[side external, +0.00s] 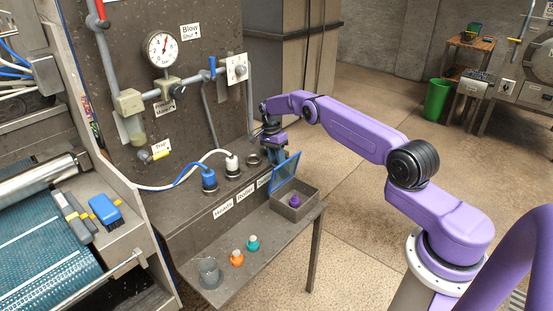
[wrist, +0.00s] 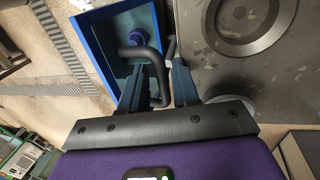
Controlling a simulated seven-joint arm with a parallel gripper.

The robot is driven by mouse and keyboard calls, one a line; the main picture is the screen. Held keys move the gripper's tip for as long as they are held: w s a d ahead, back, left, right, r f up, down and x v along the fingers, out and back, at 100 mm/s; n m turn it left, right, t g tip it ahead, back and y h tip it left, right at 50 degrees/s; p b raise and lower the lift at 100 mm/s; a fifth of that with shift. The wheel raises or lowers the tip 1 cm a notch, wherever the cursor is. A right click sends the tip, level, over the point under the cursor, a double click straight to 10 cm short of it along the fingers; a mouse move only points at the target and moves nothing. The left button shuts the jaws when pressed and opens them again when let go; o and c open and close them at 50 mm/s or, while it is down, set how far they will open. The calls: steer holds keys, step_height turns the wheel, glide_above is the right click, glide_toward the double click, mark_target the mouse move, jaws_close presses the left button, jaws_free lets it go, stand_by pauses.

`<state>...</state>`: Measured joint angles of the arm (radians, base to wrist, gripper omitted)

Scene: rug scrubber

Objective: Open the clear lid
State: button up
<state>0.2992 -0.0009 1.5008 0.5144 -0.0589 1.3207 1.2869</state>
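The clear lid (side external: 285,172) has a blue frame and stands raised at a steep tilt over the back of a grey open box (side external: 309,205). A small purple-capped bottle (side external: 294,201) is in the box. My gripper (side external: 279,150) is at the lid's upper edge, pointing down. In the wrist view the lid's blue frame (wrist: 92,66) is at upper left, with a dark curved handle (wrist: 143,53). My gripper's fingers (wrist: 160,78) are apart there, with the handle's bar reaching between them. Whether either finger touches the bar is unclear.
An orange bottle (side external: 237,258), a teal bottle (side external: 253,243) and a glass beaker (side external: 209,272) stand on the shelf left of the box. White and blue plugs with hoses (side external: 209,179) are behind. Open floor lies to the right.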

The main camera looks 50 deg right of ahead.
steer(key=shift+w+d+r, duration=0.1)
steer(key=shift+d+r, duration=0.1)
steer(key=shift+r, duration=0.1)
steer(key=shift+s+a, duration=0.1)
steer(key=shift+s, duration=1.05)
steer(key=shift+s+f, duration=0.2)
steer(key=shift+s, duration=1.25)
steer(key=s+f, duration=0.3)
steer(key=s, duration=0.2)
steer(key=s+r+v, duration=0.1)
steer(key=s+v, duration=0.2)
steer(key=v, duration=1.3)
glide_above(288, 163)
steer(key=s, duration=0.3)
steer(key=s+a+r+n, duration=0.2)
steer(key=s+a+n, duration=0.1)
steer(key=a, duration=0.3)
steer(key=s+a+r+n+t, duration=0.1)
steer(key=s+a+r+n, duration=0.2)
steer(key=a+n, duration=0.2)
steer(key=s+a+r+n, duration=0.2)
steer(key=s+a+n, duration=0.1)
steer(key=a, duration=0.6)
steer(key=shift+a+r+n+h, duration=0.2)
steer(key=shift+r+n+h, duration=0.15)
steer(key=shift+n, duration=0.15)
